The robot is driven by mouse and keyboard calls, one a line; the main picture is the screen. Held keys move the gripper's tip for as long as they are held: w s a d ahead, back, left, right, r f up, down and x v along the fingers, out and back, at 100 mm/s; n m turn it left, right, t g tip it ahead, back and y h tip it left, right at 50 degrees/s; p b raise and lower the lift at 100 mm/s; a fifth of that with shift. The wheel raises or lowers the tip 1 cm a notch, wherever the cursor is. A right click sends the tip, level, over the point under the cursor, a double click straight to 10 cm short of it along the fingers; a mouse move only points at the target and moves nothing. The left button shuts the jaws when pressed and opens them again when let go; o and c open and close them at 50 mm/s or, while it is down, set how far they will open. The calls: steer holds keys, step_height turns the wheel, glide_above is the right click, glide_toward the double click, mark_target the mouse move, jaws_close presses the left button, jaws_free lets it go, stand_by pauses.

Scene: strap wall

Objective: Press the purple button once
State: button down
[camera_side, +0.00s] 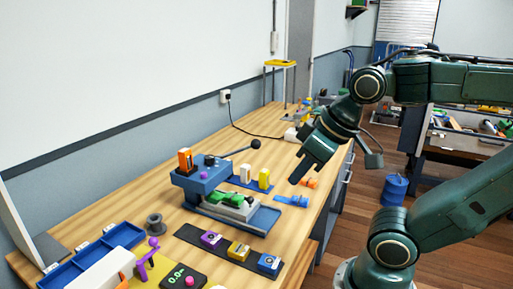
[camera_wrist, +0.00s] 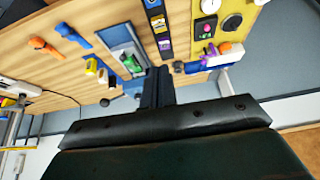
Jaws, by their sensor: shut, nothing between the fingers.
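The purple button box (camera_side: 211,239) sits at the far end of a dark strip on the bench, beside a yellow and a blue box. It also shows in the wrist view (camera_wrist: 166,47), just above and close in the picture to my gripper's tips. My gripper (camera_side: 301,176) is shut and empty, in the air above the bench's right edge in the side view. It is apart from the purple button, to the right of it and past the press. In the wrist view my gripper (camera_wrist: 158,72) points up the picture with its fingers together.
A blue press (camera_side: 203,178) with a black-knobbed lever stands between my gripper and the button strip. The yellow button box (camera_side: 238,251) and blue one (camera_side: 269,264) are beside the purple one. A black display box (camera_side: 183,275) with a pink button is nearby.

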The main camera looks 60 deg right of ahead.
steer(key=w+d+r+m+t, duration=0.2)
steer(key=w+m, duration=0.2)
steer(key=w, duration=1.2)
steer(key=m+t+y, duration=0.1)
steer(key=m, duration=0.3)
glide_above(204, 175)
steer(key=shift+s+d+f, duration=0.15)
steer(key=shift+d+f, duration=0.05)
steer(key=shift+f, duration=0.4)
steer(key=shift+s+d+f, duration=0.15)
steer(key=shift+f, duration=0.4)
steer(key=shift+f, duration=0.25)
steer(key=shift+f, duration=4.15)
